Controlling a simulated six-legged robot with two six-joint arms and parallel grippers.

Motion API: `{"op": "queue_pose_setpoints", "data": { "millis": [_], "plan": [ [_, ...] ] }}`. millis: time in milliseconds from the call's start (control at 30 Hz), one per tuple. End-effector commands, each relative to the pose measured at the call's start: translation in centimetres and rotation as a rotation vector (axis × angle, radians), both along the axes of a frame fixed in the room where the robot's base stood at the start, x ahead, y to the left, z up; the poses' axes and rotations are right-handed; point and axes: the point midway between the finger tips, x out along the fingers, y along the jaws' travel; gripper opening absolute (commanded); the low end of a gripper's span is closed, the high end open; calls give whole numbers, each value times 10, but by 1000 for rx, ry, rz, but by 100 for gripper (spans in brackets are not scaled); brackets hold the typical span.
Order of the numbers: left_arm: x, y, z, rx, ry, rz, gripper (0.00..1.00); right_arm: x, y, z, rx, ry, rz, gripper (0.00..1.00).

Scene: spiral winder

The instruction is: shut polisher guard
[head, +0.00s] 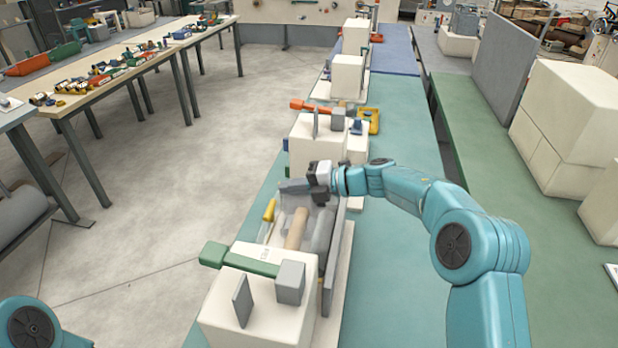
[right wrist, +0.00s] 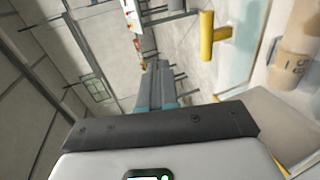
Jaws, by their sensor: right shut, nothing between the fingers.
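The polisher (head: 265,306) stands on the teal bench in the head view, with cream blocks at both ends. Between them lie a tan roller (head: 297,228) and a yellow handle (head: 268,210). Both also show in the right wrist view, the roller (right wrist: 298,52) at the right edge and the yellow handle (right wrist: 213,36) at the top. A thin grey panel (head: 332,262), seemingly the guard, stands steeply along the machine's right side. My right gripper (head: 314,180) is over the machine's far end; its fingers (right wrist: 158,72) are together and empty. Contact with the panel cannot be told. My left gripper is out of view.
More cream machines (head: 347,76) stand farther along the bench. A green bar (head: 240,260) crosses the near block, beside grey plates. A green bench (head: 472,160) with large cream blocks (head: 570,120) lies right. Open floor (head: 190,190) lies left, before a cluttered table (head: 105,72).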

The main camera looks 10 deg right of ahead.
Motion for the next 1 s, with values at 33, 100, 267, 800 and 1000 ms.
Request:
{"op": "queue_pose_setpoints", "data": {
  "millis": [33, 100, 267, 800, 1000],
  "plan": [
    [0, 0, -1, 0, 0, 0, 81, 2, 6, -6, 1, 1, 2, 0],
    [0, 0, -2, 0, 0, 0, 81, 6, 13, -13, 2, 1, 2, 0],
    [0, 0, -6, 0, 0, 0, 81, 12, 26, -29, 1, 1, 2, 0],
    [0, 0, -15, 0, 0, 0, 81, 21, 43, -57, 2, -1, -1, 0],
    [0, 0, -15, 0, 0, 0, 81, 22, 44, -58, 2, -1, 0, 0]
  ]
}}
